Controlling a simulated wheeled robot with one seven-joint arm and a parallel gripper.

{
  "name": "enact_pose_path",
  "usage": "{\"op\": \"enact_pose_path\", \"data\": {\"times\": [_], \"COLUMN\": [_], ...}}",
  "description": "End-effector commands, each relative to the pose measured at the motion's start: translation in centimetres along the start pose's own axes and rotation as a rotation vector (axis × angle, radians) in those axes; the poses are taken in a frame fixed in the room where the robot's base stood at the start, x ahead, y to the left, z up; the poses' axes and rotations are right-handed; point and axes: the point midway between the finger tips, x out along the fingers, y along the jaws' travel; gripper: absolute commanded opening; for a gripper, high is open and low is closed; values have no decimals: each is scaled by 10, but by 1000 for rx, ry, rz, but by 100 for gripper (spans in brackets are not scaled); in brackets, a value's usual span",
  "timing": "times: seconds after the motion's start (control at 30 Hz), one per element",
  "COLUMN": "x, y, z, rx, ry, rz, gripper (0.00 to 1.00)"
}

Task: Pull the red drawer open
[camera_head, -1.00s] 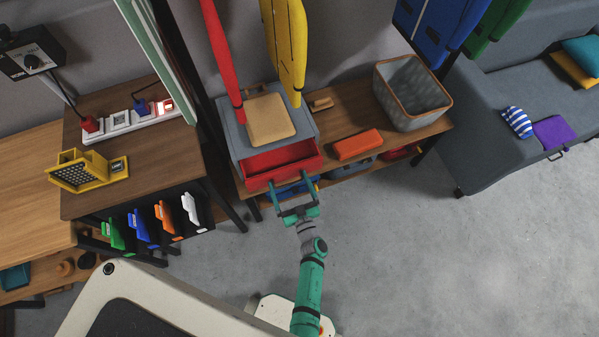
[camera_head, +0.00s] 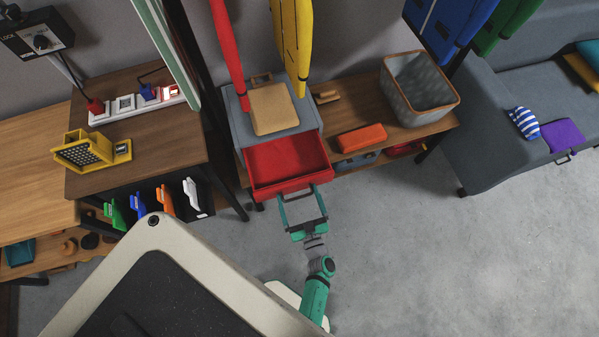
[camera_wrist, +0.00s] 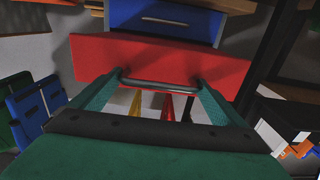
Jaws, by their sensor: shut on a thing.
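The red drawer (camera_head: 288,165) is pulled well out of the grey cabinet (camera_head: 240,122) on the wooden bench, and its inside looks empty. Its red front panel (camera_wrist: 150,62) fills the middle of the wrist view, with a dark bar handle (camera_wrist: 160,83) across it. My gripper (camera_head: 300,194) is at the drawer's front with its green fingers reaching to the handle. In the wrist view the two fingers (camera_wrist: 160,88) meet the handle near its two ends. The exact finger contact is hard to see.
A blue drawer (camera_wrist: 165,18) shows beyond the red one in the wrist view. An orange box (camera_head: 361,138) and a grey basket (camera_head: 420,88) are to the right on the bench. A desk with coloured files (camera_head: 152,204) stands left. Open floor (camera_head: 430,250) lies right.

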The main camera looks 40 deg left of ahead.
Motion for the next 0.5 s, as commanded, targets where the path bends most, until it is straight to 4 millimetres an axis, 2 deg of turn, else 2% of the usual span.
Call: {"op": "enact_pose_path", "data": {"times": [0.07, 0.1, 0.37, 0.5], "x": [0, 0, -1, -11], "y": [0, 0, 1, 0], "z": [0, 0, 0, 1], "rx": [0, 0, 0, 0], "ry": [0, -1, -1, -2], "rz": [0, 0, 2, 2], "gripper": [55, 100, 100, 100]}}
